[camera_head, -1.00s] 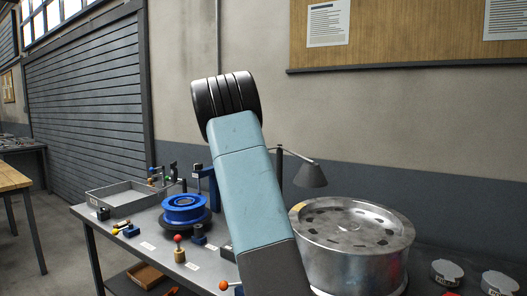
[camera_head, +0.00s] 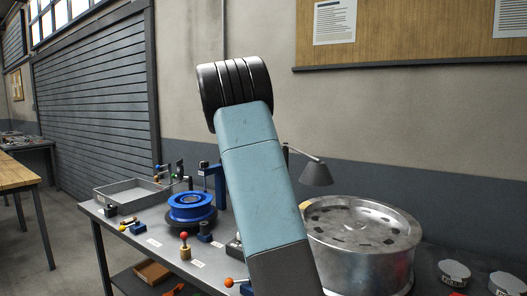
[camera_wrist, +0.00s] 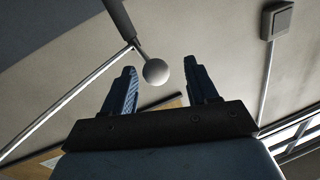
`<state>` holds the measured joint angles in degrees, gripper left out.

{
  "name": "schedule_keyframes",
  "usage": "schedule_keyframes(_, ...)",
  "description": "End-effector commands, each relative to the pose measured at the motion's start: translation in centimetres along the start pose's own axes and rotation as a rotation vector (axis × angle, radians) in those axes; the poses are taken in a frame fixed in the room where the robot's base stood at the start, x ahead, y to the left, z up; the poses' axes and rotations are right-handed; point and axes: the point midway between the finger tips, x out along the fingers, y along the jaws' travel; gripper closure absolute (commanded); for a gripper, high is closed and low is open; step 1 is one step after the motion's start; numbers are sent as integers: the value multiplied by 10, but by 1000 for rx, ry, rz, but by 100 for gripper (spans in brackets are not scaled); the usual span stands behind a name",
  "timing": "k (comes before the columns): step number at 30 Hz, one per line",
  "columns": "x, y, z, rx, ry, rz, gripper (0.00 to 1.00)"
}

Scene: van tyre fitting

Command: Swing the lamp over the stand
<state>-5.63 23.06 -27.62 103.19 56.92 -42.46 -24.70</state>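The lamp stands at the back of the bench, with a grey cone shade (camera_head: 316,173) hanging from a thin arm. The blue stand (camera_head: 213,180) is to its left, beside a blue wheel rim (camera_head: 190,203) on a dark round base. In the wrist view my gripper (camera_wrist: 160,66) is open, its two fingers apart. A pale grey ball on a rod (camera_wrist: 156,72) shows between the fingertips; I cannot tell whether it lies within their reach or beyond. It may be part of the lamp. In the head view my arm hides the gripper.
A large metal wheel drum (camera_head: 362,255) stands right of my arm. A grey tray (camera_head: 130,194) lies at the bench's left end. Red-knobbed (camera_head: 184,237) and orange-knobbed (camera_head: 229,282) parts are near the front. Round grey tins (camera_head: 454,271) are at the right.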

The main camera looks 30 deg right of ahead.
Motion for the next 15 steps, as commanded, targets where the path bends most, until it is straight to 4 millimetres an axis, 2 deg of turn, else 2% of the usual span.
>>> schedule_keyframes(3,-26,-1,0,0,-2,-3,42)
schedule_keyframes(9,-61,-1,0,1,0,-1,42)
schedule_keyframes(15,-83,-1,1,-1,0,-1,42)
